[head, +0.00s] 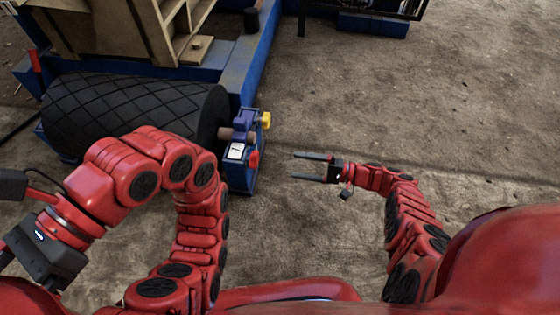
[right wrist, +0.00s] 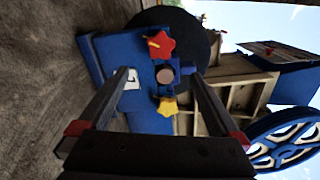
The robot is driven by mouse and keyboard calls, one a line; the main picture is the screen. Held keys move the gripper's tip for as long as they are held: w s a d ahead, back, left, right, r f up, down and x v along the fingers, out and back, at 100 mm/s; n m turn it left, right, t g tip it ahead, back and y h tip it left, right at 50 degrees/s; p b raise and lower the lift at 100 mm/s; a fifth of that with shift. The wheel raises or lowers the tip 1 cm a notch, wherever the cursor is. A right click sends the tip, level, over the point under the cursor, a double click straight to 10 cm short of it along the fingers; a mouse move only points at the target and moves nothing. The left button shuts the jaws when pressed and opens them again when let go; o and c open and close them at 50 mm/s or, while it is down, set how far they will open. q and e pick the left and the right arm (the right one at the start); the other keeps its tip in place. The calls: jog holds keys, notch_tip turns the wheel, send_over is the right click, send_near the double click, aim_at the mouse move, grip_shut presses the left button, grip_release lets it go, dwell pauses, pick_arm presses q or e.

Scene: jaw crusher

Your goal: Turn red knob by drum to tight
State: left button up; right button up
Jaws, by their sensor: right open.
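The red knob (head: 254,159) is on the blue bracket at the right end of the black drum (head: 130,108). In the right wrist view the red knob (right wrist: 160,46) is star-shaped with a small yellow mark, above a round brown shaft end (right wrist: 165,75). My right gripper (head: 295,167) is open and empty, to the right of the knob and apart from it. In the right wrist view its two fingers (right wrist: 162,82) spread either side of the bracket. My left gripper (head: 20,215) is at the far left, away from the drum; its fingers are not clear.
A yellow knob (head: 266,120) sits on the same bracket, near the red one. A white label (head: 235,151) is on the bracket face. The blue machine frame (head: 250,62) runs up behind. Bare concrete floor (head: 400,105) is free to the right.

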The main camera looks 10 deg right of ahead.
jog(key=shift+v, duration=1.9)
